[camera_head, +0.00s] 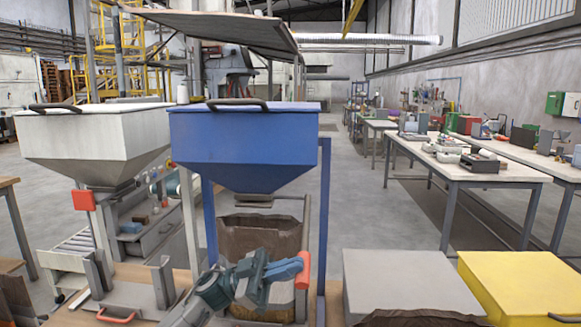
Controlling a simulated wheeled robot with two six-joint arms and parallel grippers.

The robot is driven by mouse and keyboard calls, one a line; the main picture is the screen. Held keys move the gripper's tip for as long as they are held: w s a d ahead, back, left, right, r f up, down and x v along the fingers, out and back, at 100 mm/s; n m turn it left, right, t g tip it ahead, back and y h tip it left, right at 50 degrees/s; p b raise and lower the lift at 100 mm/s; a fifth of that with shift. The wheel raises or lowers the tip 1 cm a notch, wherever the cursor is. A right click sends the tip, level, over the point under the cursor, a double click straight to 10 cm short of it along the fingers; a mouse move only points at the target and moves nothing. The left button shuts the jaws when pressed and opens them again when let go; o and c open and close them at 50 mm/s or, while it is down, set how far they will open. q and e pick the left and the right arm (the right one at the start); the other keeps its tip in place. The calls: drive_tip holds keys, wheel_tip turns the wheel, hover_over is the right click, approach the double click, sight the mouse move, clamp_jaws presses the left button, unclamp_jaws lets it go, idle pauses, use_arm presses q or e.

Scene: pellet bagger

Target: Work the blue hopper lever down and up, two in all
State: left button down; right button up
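The blue hopper (245,145) stands in the middle, with a dark handle on its lid. Its lever shows a red-orange grip (303,270) well below the hopper's outlet, at the right of its frame. My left gripper (289,267) reaches in from the lower left, with its teal fingers at the left side of this grip. The fingers overlap the grip's edge in the picture. I cannot tell whether they are closed around it or only touch it. Part of the lever's arm is hidden behind my gripper. My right gripper is not in view.
A brown bag (260,235) hangs under the blue hopper. A white hopper (95,140) with its own red grip (84,200) stands to the left. A grey box (405,280) and a yellow box (525,283) stand close on the right. Workbenches (480,178) lie farther back.

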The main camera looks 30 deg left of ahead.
use_arm(q)
drive_tip(key=shift+f, duration=0.15)
